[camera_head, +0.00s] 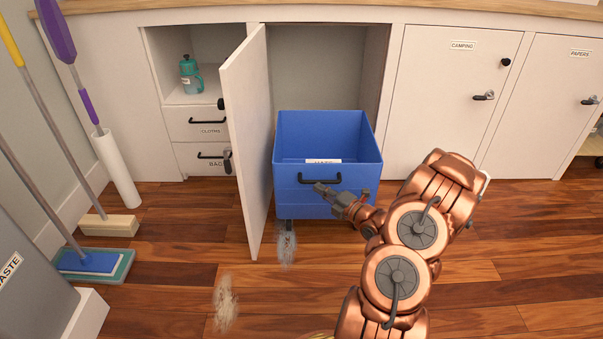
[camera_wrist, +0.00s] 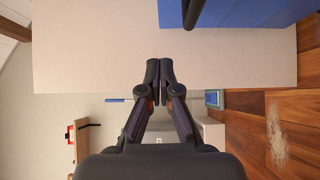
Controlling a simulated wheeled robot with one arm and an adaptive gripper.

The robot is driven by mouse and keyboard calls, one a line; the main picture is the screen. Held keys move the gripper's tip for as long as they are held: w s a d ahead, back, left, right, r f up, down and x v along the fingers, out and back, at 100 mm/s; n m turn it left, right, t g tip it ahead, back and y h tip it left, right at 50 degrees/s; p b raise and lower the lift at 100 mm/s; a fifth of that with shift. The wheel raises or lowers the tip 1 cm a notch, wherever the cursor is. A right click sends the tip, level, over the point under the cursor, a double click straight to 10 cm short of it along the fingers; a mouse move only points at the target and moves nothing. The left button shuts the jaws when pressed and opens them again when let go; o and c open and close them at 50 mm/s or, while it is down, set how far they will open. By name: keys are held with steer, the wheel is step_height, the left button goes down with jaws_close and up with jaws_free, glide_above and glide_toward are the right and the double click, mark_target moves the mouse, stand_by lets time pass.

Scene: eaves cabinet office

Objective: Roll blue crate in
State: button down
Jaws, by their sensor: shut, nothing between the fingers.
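The blue crate (camera_head: 328,208) stands on the wood floor at the mouth of an open cabinet bay (camera_head: 325,65), its front part out in the room. It has a black front handle (camera_head: 320,178) and a partly hidden white label. The open cabinet door (camera_head: 247,140) stands out into the room just left of the crate. My gripper (camera_head: 320,188) is shut and empty, in front of the crate close to its handle; I cannot tell if they touch. In the wrist view my gripper (camera_wrist: 160,62) points at the white door panel (camera_wrist: 100,45), with the crate (camera_wrist: 240,12) at the top right.
Pale dust patches (camera_head: 226,303) lie on the floor, one (camera_head: 287,245) by the crate's front. A broom (camera_head: 108,225), a mop (camera_head: 90,262) and a grey waste bin (camera_head: 35,285) stand at the left. Shut doors marked CAMPING (camera_head: 450,100) and PAPERS (camera_head: 550,110) are at the right.

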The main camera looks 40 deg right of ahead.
steer(key=b, duration=0.3)
glide_toward(293, 165)
steer(key=w+a, duration=0.3)
steer(key=shift+w+d+b, duration=0.5)
steer(key=shift+w+b, duration=0.15)
steer(key=shift+w, duration=0.1)
steer(key=shift+w+d+b, duration=0.35)
steer(key=shift+w+d, duration=0.25)
steer(key=shift+w, duration=0.1)
